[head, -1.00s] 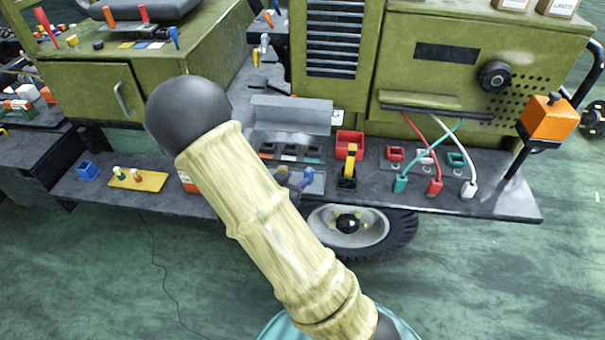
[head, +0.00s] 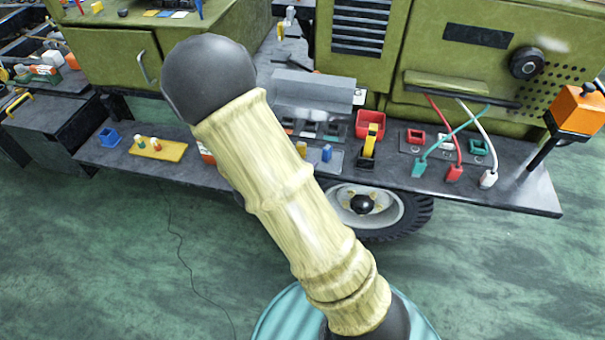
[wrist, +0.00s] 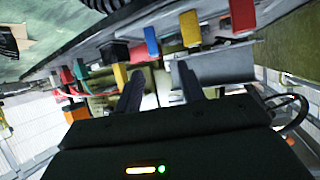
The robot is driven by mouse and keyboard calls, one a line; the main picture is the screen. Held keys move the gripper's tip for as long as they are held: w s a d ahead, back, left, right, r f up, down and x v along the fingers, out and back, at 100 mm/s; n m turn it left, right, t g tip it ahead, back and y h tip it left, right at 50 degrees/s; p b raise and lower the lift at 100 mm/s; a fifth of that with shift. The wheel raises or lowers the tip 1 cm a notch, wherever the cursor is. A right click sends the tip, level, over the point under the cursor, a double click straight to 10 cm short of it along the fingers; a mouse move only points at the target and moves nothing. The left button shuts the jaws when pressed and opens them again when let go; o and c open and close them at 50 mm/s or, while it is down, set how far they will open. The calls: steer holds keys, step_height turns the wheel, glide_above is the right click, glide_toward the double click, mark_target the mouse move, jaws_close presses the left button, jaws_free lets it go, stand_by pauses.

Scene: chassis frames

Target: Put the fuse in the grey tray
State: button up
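A grey open trough (head: 312,88), which looks like the grey tray, sits on the dark ledge against the green cabinet. A grey angled piece (wrist: 212,66) in the wrist view may be the same tray. Which part is the fuse I cannot tell for sure; small blue (head: 327,153) and yellow (head: 302,148) pieces stand on a grey plate beside my arm. A blue block (wrist: 152,40) and a yellow block (wrist: 190,28) show in the wrist view. My gripper (wrist: 160,88) has its fingers apart with nothing clearly held; my arm hides it in the head view.
Cabled plugs (head: 453,172) and an orange box on a post (head: 577,110) are to the right. A yellow board (head: 158,150) and blue cup (head: 109,137) are left.

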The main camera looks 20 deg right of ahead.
steer(key=s+a+r+n+g+y, duration=0.1)
steer(key=s+a+r+n+y, duration=0.1)
steer(key=a+n+y, duration=0.45)
steer(key=s+d+r+n+g+y, duration=0.1)
steer(key=s+r+n+g+y, duration=0.3)
steer(key=s, duration=0.7)
